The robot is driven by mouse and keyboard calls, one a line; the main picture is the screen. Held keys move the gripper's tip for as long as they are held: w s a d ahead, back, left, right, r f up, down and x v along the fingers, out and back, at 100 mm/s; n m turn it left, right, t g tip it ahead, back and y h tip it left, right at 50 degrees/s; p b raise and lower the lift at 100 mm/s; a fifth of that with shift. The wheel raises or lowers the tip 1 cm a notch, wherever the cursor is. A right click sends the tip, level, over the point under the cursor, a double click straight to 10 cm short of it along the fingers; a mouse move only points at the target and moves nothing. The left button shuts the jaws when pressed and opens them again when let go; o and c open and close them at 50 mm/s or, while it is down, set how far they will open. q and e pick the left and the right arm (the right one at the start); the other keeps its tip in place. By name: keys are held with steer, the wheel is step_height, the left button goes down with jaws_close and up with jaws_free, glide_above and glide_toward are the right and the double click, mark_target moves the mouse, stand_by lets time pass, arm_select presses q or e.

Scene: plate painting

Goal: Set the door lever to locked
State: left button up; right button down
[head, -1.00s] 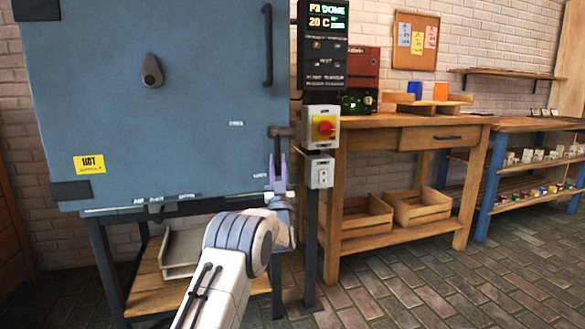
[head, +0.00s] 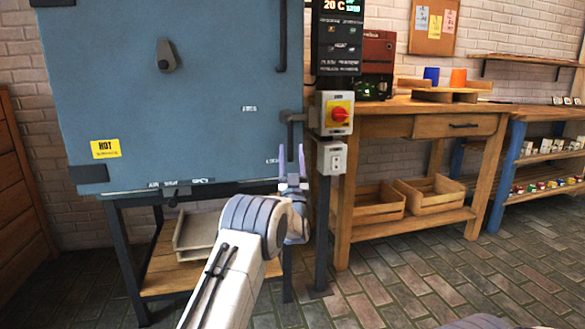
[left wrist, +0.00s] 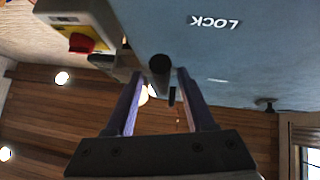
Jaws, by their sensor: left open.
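The dark door lever (head: 292,117) is at the right edge of the blue kiln door (head: 200,90), with its arm hanging down. My left gripper (head: 291,160) is open just below it, fingers pointing up. In the left wrist view, which is upside down, the lever's round dark end (left wrist: 160,66) shows between the fingertips of my left gripper (left wrist: 158,80), apart from both or nearly so. The word LOCK (left wrist: 214,22) is printed on the door beside it. My right gripper is out of view.
A post right of the lever carries a display panel (head: 338,40), a yellow switch box with a red knob (head: 340,114) and a grey switch box (head: 331,158). A wooden workbench (head: 385,125) stands further right. The brick floor (head: 420,270) in front is clear.

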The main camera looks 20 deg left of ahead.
arm_select(q)
steer(key=p+v, duration=0.2)
steer(key=v, duration=0.6)
steer(key=shift+s+f, duration=0.25)
steer(key=shift+f, duration=0.05)
steer(key=shift+d, duration=0.15)
